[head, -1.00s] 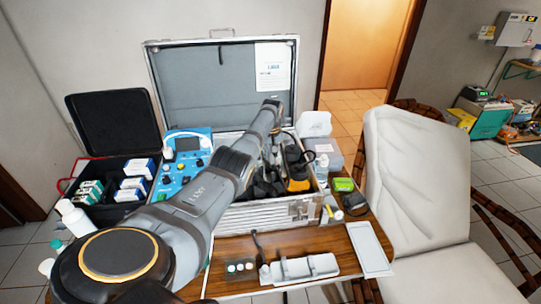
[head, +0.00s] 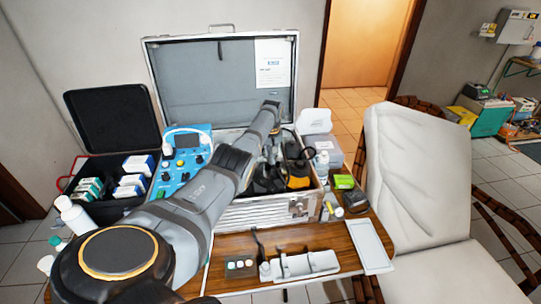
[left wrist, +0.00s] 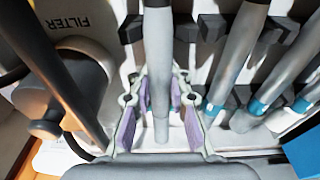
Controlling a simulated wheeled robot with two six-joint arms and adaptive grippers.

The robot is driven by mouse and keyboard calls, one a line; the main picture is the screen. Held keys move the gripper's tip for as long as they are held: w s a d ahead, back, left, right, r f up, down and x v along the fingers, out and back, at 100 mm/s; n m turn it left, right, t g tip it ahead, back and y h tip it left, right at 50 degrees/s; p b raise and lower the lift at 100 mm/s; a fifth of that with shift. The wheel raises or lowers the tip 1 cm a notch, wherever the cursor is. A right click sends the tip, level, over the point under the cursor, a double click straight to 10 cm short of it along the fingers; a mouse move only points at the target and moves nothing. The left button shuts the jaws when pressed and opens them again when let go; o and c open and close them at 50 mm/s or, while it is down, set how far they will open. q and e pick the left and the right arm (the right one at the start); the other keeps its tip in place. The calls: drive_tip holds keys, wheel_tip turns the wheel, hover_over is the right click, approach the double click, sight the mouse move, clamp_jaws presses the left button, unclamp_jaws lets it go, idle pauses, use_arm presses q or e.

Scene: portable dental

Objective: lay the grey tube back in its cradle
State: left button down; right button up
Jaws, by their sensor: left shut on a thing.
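The grey tube (left wrist: 158,50) runs upright through the middle of the left wrist view. My left gripper (left wrist: 160,98), with purple finger pads, is shut on its lower part. Black cradle prongs (left wrist: 131,29) stand on both sides of the tube near the top; I cannot tell whether the tube rests between them or is held above them. In the head view my left arm reaches into the open metal case (head: 268,213), and the arm and case contents largely hide the gripper and tube. My right gripper is not in view.
Other grey tubes with blue bands (left wrist: 235,55) stand close on the right in the left wrist view. A dark hose and a filter canister (left wrist: 75,85) are close on the left. A blue control unit (head: 186,155) and a white tray (head: 370,246) flank the case.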

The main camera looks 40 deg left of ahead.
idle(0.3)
use_arm(q)
drive_tip(key=c, duration=1.2)
unclamp_jaws()
drive_tip(key=shift+o, duration=0.2)
drive_tip(key=r+p, duration=0.2)
drive_tip(key=p, duration=0.2)
drive_tip(key=r+p, duration=0.3)
drive_tip(key=p, duration=0.1)
drive_tip(key=d+r+p, duration=0.1)
drive_tip(key=r+p, duration=0.2)
drive_tip(key=p, duration=0.1)
drive_tip(key=shift+s, duration=0.4)
drive_tip(key=shift+f, duration=0.1)
